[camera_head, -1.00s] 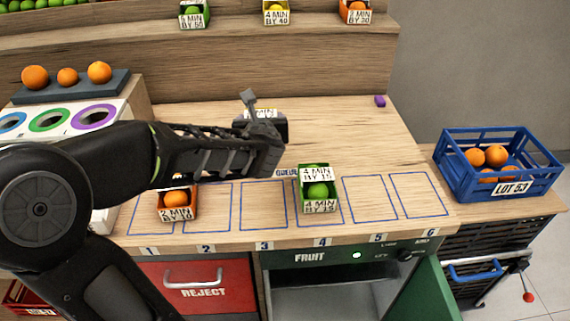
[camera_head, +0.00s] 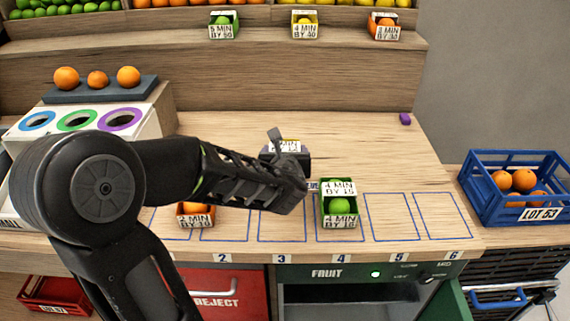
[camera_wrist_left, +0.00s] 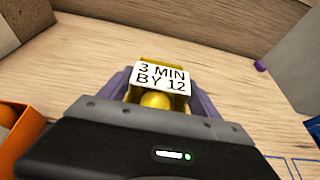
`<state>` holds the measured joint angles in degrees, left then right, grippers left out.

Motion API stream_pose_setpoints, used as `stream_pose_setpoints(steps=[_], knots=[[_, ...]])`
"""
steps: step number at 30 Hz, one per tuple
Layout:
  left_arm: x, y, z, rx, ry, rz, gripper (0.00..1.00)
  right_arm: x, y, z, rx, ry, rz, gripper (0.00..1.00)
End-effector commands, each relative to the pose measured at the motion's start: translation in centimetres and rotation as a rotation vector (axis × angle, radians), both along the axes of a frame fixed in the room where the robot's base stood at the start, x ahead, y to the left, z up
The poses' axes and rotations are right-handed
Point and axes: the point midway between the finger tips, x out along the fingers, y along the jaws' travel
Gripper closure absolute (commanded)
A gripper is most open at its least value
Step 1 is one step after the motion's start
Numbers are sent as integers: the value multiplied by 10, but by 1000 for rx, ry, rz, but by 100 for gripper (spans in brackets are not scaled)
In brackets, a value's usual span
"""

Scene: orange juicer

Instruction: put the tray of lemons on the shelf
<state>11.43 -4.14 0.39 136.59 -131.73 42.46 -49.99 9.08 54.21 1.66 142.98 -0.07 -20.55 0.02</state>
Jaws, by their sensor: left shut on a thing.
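The tray of lemons is a small yellow tray (camera_wrist_left: 162,75) with a card reading "3 MIN BY 12" and a yellow lemon (camera_wrist_left: 155,100) showing below the card in the left wrist view. My left gripper (camera_wrist_left: 160,95) is shut on this tray, one finger on each side. In the head view my left gripper (camera_head: 285,160) is over the counter behind the marked slots, and its hand and arm hide most of the tray. The stepped wooden shelf (camera_head: 200,62) rises behind the counter. My right gripper does not show.
A green tray of limes (camera_head: 339,206) stands in slot 4. An orange tray (camera_head: 196,215) stands near slot 1, partly behind my arm. Green, yellow (camera_head: 304,24) and orange trays stand spaced along the shelf. A purple block (camera_head: 405,119) lies at the counter's back right.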

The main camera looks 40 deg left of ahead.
Motion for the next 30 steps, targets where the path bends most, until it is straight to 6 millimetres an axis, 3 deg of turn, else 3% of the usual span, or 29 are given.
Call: stream_pose_setpoints(steps=[10, 23, 24, 30], knots=[[0, 0, -37, 1, 2, -2, 85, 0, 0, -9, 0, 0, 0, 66], [0, 0, -41, 1, -2, -1, 85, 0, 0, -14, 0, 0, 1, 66], [0, 0, -40, 0, 0, -1, 25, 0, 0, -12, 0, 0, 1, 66], [0, 0, -40, 0, 0, -1, 9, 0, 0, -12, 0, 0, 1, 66]])
